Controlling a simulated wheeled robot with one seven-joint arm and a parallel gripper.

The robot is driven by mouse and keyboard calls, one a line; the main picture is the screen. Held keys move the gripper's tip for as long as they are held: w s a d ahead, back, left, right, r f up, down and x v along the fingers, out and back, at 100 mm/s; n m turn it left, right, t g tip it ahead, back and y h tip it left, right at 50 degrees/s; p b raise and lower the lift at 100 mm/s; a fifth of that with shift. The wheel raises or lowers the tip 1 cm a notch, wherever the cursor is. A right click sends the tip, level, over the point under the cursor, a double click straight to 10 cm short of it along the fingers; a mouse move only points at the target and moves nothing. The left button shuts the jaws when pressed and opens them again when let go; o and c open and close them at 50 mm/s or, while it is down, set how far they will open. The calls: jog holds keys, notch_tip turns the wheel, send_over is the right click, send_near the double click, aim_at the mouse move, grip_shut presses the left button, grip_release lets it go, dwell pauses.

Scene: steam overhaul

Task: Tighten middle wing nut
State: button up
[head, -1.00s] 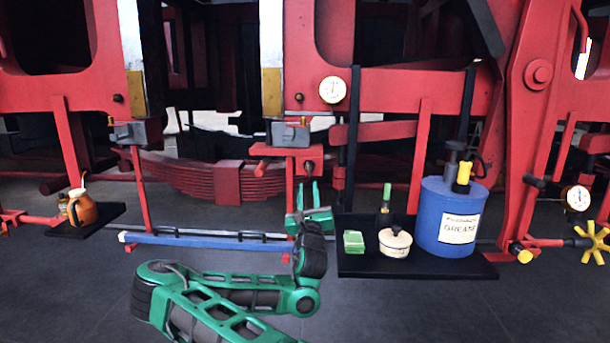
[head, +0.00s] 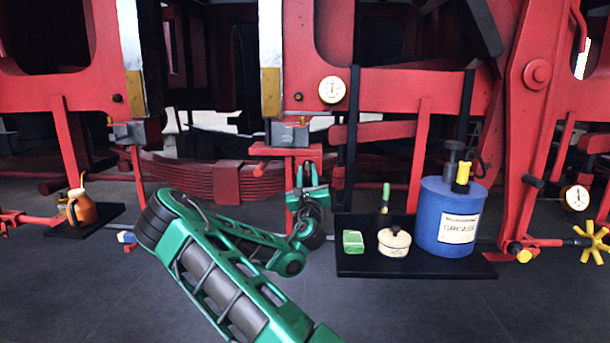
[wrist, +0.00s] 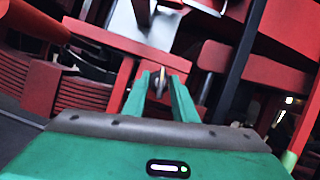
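My gripper (head: 306,167) is raised in front of the red bracket below the middle grey box (head: 289,132). In the wrist view its two fingers (wrist: 162,76) stand apart, pointing at a red block. A small greyish metal piece (wrist: 161,86), possibly the wing nut, shows in the gap between the fingertips. It is too small to make out its wings, and I cannot tell whether the fingers touch it. In the head view my gripper covers that spot.
A black shelf (head: 412,268) on the right holds a blue grease can (head: 436,222), a cream pot (head: 394,242), a green box (head: 353,241) and a green-topped bottle (head: 385,198). A black upright (head: 351,130) stands close right of my gripper. A brown oil can (head: 82,208) sits at left.

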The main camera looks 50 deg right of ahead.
jog(key=shift+w+d+r, duration=0.15)
jog(key=shift+w+d, duration=0.05)
jog(key=shift+w, duration=0.05)
grip_shut()
jog(key=shift+m, duration=0.3)
